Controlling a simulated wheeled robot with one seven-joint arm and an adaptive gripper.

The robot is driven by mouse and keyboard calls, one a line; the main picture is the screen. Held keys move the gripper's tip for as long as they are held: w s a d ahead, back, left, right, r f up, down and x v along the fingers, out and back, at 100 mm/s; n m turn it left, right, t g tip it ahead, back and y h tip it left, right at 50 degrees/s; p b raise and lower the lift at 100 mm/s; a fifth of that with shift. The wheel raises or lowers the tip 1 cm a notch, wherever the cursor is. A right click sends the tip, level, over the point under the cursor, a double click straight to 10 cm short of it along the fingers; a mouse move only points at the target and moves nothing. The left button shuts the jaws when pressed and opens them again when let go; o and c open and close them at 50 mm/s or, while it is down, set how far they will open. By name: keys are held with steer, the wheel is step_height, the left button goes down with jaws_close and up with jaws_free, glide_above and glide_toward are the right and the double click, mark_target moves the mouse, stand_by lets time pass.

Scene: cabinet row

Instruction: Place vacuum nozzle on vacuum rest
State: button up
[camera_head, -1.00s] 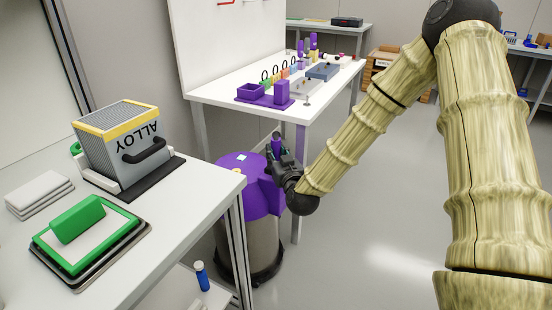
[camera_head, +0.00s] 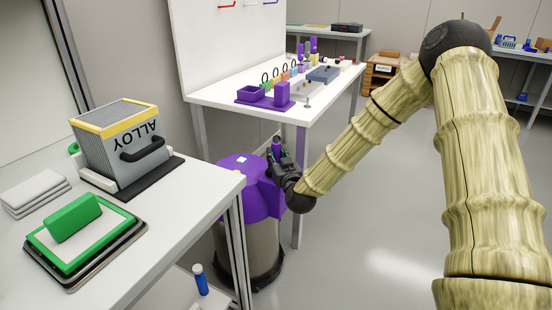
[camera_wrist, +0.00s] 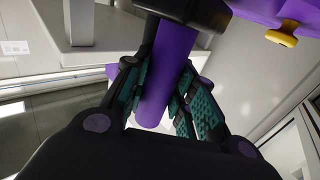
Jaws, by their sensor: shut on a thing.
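The vacuum nozzle is a purple tube (camera_wrist: 168,75) with a black collar, filling the middle of the wrist view. My gripper (camera_wrist: 168,100) is shut on it, with teal pads on both sides. In the head view my gripper (camera_head: 283,160) is beside the vacuum, and the nozzle's purple end (camera_head: 277,146) shows just above the fingers. The vacuum (camera_head: 240,176) has a purple top and a grey metal drum and stands on the floor between the tables. I cannot make out the vacuum rest, or whether the nozzle touches it.
A white table (camera_head: 225,197) at the left holds the ALLOY box (camera_head: 118,160), a green block (camera_head: 73,218) and grey slabs. Another white table (camera_head: 225,99) behind the vacuum holds a purple tray and small parts; its leg is close to my gripper. Floor at the right is clear.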

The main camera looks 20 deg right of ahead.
steer(key=shift+f, duration=0.1)
steer(key=shift+f, duration=0.1)
steer(key=o, duration=1)
steer(key=shift+o, duration=0.2)
